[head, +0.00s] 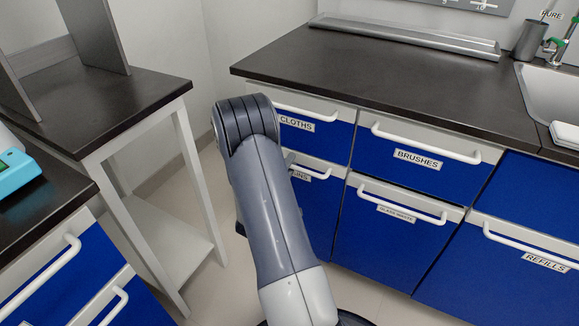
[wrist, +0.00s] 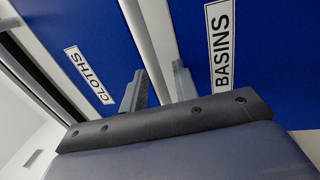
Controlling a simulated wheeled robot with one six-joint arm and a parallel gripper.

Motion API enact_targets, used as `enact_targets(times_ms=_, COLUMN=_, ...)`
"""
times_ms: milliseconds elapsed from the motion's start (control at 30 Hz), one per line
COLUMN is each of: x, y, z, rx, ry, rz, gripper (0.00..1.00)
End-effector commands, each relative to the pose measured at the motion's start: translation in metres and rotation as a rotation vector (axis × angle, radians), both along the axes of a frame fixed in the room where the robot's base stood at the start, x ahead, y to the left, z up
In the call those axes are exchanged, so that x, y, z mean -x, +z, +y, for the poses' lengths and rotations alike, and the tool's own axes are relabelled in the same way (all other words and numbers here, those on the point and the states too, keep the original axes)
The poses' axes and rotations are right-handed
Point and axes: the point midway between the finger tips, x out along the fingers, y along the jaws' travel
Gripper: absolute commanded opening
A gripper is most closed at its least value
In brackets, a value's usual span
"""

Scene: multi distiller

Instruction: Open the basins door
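The blue basins door (head: 318,215) is in the lower row, left of the glass waste door, and looks closed. My arm hides its left part in the head view. Its white handle (head: 322,166) shows just right of my arm. In the wrist view the BASINS label (wrist: 221,58) is at the right, and a white handle bar (wrist: 146,45) runs down between my fingers. My gripper (wrist: 160,88) is open, with one finger on each side of the bar. I cannot tell whether either finger touches it.
The cloths drawer (head: 318,138) is directly above. The brushes drawer (head: 425,160), glass waste door (head: 385,240) and refills door (head: 500,285) are to the right. A dark worktop (head: 400,95) overhangs them. A white-legged table (head: 115,110) stands at the left, with open floor between.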

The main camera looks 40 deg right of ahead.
Motion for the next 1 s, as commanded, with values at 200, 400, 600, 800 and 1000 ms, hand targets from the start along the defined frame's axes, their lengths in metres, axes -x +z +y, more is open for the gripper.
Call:
enact_targets(times_ms=200, x=-0.0001, y=0.0002, z=-0.0001, rx=0.0, ry=0.0, rz=0.0, gripper=0.28)
enact_targets(times_ms=400, x=0.0001, y=0.0, z=-0.0001, rx=0.0, ry=-0.001, rz=0.0, gripper=0.12)
enact_targets(times_ms=600, x=0.0002, y=-0.0001, z=0.0, rx=0.0, ry=-0.001, rz=0.0, gripper=0.0)
enact_targets(times_ms=800, x=0.0002, y=-0.0002, z=0.0, rx=-0.001, ry=-0.001, rz=0.0, gripper=0.0)
enact_targets(times_ms=1000, x=0.0, y=-0.0003, z=-0.0001, rx=-0.001, ry=-0.002, rz=0.0, gripper=0.0)
